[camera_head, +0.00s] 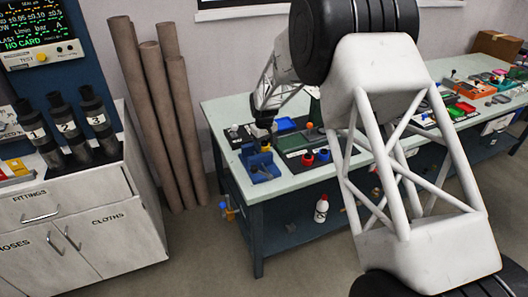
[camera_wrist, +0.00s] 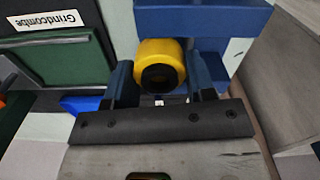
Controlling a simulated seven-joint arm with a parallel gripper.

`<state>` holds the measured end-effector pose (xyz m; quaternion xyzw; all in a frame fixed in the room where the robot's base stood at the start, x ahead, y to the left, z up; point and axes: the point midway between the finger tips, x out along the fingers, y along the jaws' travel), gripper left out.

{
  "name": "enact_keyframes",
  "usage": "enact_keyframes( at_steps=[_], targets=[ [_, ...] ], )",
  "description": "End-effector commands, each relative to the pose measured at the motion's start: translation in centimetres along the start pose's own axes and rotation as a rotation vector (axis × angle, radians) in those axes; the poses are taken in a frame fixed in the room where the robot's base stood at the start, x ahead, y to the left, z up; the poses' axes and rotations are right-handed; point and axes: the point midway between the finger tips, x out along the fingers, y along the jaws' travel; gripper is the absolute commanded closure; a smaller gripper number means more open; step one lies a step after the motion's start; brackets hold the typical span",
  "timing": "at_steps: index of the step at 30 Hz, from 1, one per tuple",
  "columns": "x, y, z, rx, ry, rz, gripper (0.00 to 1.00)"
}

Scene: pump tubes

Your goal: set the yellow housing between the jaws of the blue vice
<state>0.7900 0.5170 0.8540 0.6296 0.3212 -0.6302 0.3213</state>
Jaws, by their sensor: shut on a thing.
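The yellow housing (camera_wrist: 160,58) is a short ring-shaped piece with a dark round opening, between my two fingers in the wrist view. My gripper (camera_wrist: 160,88) is shut on it. The blue vice (camera_wrist: 203,16) fills the top of the wrist view, close behind the housing. In the head view the vice (camera_head: 261,169) stands at the left end of the bench, with my gripper (camera_head: 265,130) right above it. The housing is a small yellow spot there (camera_head: 265,149). I cannot tell whether it touches the vice jaws.
A dark green tray with a "Grindcombe" label (camera_wrist: 62,48) lies left of the vice in the wrist view. Black numbered cylinders (camera_head: 68,130) stand on a cabinet at left; brown tubes lean on the wall.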

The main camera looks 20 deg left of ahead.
Motion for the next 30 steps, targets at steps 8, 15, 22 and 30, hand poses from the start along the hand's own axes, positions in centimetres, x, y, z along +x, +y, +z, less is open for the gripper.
enact_keyframes(
  at_steps=[8, 15, 22, 30],
  targets=[
    [0.1, 0.0, 0.0, 0.0, 0.001, 0.0, 0.76],
    [1.2, 0.0, 0.0, 0.0, -0.001, -0.001, 0.76],
    [3.4, 0.0, 0.0, 0.0, 0.0, 0.0, 0.76],
    [3.8, 0.0, 0.0, 0.0, 0.001, 0.0, 0.76]
  ],
)
